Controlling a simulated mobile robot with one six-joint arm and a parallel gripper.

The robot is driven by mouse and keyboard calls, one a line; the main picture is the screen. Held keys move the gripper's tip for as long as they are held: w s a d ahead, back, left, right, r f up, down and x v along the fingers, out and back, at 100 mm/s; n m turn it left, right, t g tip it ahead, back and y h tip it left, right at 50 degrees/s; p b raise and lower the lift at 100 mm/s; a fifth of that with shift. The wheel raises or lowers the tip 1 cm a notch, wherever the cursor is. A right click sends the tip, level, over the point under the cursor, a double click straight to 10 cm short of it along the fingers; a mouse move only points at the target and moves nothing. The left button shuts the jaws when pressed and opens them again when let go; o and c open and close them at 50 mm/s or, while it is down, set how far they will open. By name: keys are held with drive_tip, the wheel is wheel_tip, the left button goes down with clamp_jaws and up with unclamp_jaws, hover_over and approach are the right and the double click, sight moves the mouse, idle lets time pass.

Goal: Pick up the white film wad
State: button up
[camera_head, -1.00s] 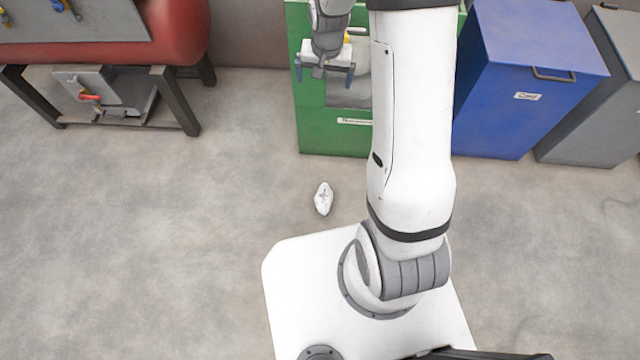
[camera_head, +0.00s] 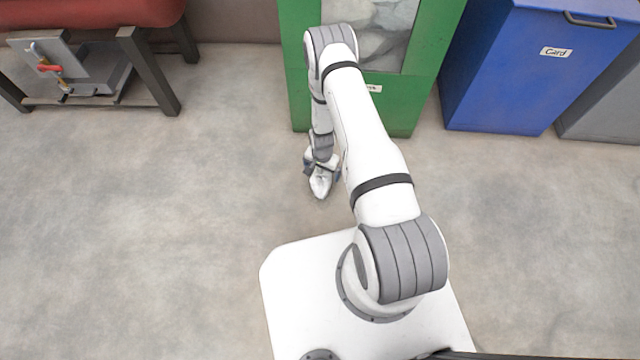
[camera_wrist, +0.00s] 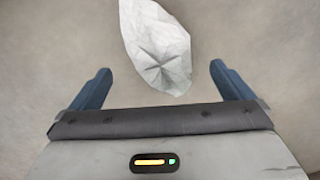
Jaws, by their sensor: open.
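The white film wad (camera_head: 320,184) lies on the concrete floor in front of the green bin. In the wrist view the wad (camera_wrist: 157,47) is a pale, crumpled, elongated piece with a star-shaped crease, at the top centre. My gripper (camera_head: 321,170) is low over the wad and partly covers it in the head view. In the wrist view my gripper (camera_wrist: 157,80) is open, with its two blue fingers apart and the wad's near end between and just ahead of them. The fingers do not appear to touch it.
The green bin (camera_head: 299,92) with pale material behind its opening stands just behind my arm. A blue bin (camera_head: 497,75) labelled "Card" and a grey bin (camera_head: 607,105) stand to its right. A dark-legged machine stand (camera_head: 150,75) is at upper left. The floor around the wad is clear.

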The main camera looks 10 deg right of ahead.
sight(321, 180)
drive_tip(key=f+b, duration=0.2)
drive_tip(key=f, duration=0.1)
drive_tip(key=f+b, duration=0.1)
drive_tip(key=f, duration=0.3)
drive_tip(key=shift+a+f+b, duration=0.2)
drive_tip(key=shift+f+b, duration=0.05)
drive_tip(key=shift+b, duration=0.1)
drive_tip(key=shift+r, duration=0.1)
drive_tip(key=c, duration=1)
wheel_tip(321, 180, up, 10)
drive_tip(key=p, duration=0.4)
